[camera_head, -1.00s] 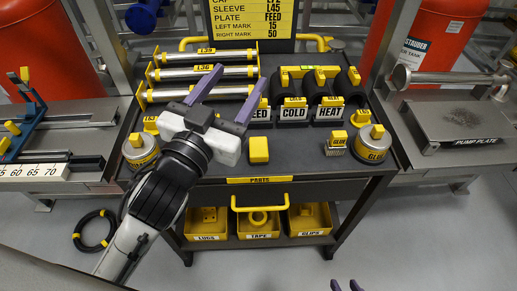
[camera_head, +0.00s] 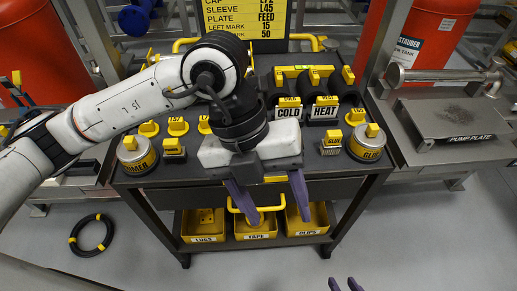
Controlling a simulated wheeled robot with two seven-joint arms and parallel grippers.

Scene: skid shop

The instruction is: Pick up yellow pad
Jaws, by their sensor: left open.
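My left gripper (camera_head: 280,208) is over the front edge of the cart top, in the middle of the head view. Its purple fingers are apart and point down toward the front of the picture, with nothing seen between them. The yellow pad does not show now; the white gripper body covers the place on the cart where it lay. My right gripper (camera_head: 345,284) shows only as two purple fingertips at the bottom edge, apart and with nothing between them.
The dark cart top (camera_head: 212,171) holds a can (camera_head: 137,158) at left, another can (camera_head: 367,145) at right, and COLD and HEAT blocks (camera_head: 324,108). Yellow bins (camera_head: 307,222) sit on the lower shelf under a yellow handle. A cable coil (camera_head: 92,235) lies on the floor.

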